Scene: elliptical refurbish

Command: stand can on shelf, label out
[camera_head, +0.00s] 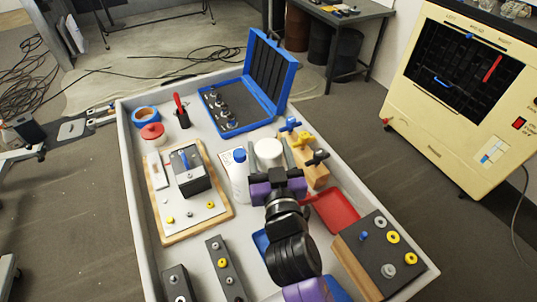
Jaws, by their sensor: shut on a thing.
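A white can-like cylinder (268,149) with a pale round top stands out just beyond my gripper (273,174), in the middle of the tray-like grey workbench. My purple and black gripper is shut on this can; the fingers and wrist hide its lower part. I cannot see a label on it, and cannot tell whether its base touches the bench. A white bottle (239,181) with a blue mark near its top stands close to its left. I cannot make out a shelf for certain in this view.
The bench has a raised grey rim (129,190). An open blue case (262,82) lies behind the can. A wooden valve block (319,177) and a red tray (338,212) are on the right. A switch board (207,214) is on the left. A cream machine (440,135) stands beyond.

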